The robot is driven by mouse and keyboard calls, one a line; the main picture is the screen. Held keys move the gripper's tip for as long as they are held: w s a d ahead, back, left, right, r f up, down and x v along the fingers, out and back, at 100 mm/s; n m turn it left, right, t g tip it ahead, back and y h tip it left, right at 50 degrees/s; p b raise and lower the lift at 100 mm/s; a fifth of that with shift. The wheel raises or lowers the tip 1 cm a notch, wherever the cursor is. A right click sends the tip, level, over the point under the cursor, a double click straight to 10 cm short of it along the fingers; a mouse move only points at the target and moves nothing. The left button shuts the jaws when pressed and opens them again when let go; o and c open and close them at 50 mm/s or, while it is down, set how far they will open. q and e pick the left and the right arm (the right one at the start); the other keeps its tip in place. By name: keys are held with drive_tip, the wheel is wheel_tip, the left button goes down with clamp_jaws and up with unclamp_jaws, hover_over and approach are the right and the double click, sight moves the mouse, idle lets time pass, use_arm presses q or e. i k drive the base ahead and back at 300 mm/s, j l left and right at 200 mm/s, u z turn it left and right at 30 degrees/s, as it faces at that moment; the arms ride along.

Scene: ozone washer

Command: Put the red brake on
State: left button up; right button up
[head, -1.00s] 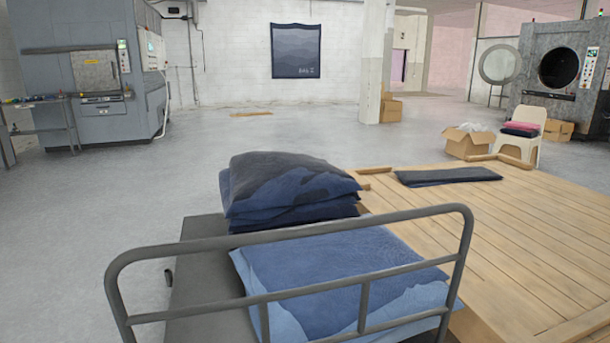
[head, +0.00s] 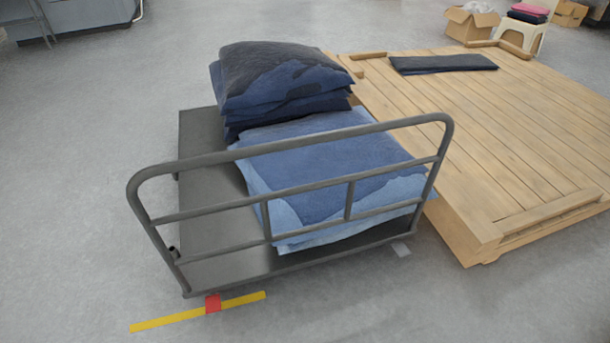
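The red brake (head: 213,303) is a small red piece low at the near left edge of the grey platform cart (head: 205,211). It lies over a yellow strip (head: 165,321) on the floor. Whether the brake is up or pressed down cannot be told from here. The cart's tubular handle (head: 300,147) rises at its near end. Neither of my grippers shows in the head view.
Folded blue fabric (head: 320,160) and a dark blue stack (head: 275,80) sit on the cart. A low wooden platform (head: 500,140) stands close on the cart's right. A small grey piece (head: 401,249) shows at the cart's near right. Floor at left and in front is clear.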

sight(212, 302)
drive_tip(key=u, duration=1.05)
